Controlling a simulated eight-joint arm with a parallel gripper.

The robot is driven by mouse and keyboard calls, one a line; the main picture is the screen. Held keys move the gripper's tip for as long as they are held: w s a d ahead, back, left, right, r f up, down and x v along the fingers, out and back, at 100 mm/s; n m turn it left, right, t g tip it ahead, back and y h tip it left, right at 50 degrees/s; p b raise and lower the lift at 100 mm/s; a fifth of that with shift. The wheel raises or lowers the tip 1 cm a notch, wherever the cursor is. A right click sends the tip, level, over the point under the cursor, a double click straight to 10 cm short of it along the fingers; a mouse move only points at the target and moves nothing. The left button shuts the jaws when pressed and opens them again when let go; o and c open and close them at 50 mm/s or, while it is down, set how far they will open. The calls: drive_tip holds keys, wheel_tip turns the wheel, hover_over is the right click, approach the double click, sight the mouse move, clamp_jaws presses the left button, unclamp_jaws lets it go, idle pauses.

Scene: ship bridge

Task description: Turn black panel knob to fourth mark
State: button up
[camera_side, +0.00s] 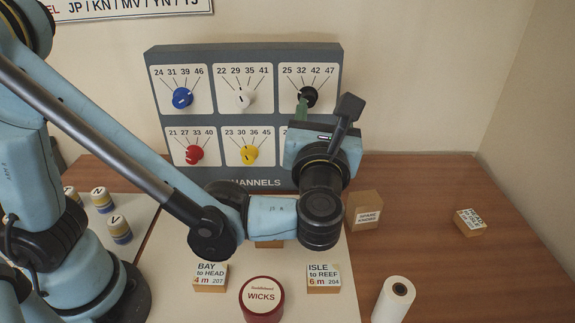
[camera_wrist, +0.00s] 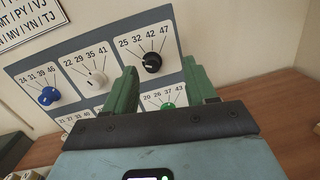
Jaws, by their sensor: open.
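The black knob (camera_side: 309,96) sits at the top right of the grey panel (camera_side: 247,53), under the printed marks 25, 32, 42 and 47. In the wrist view the black knob (camera_wrist: 152,62) shows whole, with a small pale pointer line that seems to lie toward its lower left; the exact mark is hard to read. My gripper (camera_wrist: 159,64) is open and empty. Its two green fingers frame the black knob from below, with the tips apart from each other. In the side view, a green fingertip (camera_side: 302,107) overlaps the knob's lower left; contact cannot be told.
Blue (camera_side: 182,97), white (camera_side: 243,98), red (camera_side: 195,154) and yellow (camera_side: 249,154) knobs share the panel. A green knob (camera_wrist: 168,107) shows between my fingers. Labelled blocks (camera_side: 323,280), a red-rimmed tin (camera_side: 262,297) and a white roll (camera_side: 394,299) stand in front. The table's right is mostly clear.

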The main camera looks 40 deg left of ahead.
sight(309, 104)
drive_tip(key=w+a+f, duration=0.1)
drive_tip(key=w+a, duration=0.1)
drive_tip(key=w+a+f+n+g, duration=0.1)
drive_tip(key=w+a, duration=0.1)
drive_tip(key=a, duration=0.1)
drive_tip(key=w+a+n+g, duration=0.1)
drive_tip(key=w+a, duration=0.1)
drive_tip(key=a, duration=0.1)
drive_tip(key=shift+w+a+f+y, duration=0.2)
drive_tip(key=shift+w+f+y, duration=0.05)
drive_tip(key=shift+f+y, duration=0.15)
drive_tip(key=shift+c, duration=0.2)
clamp_jaws()
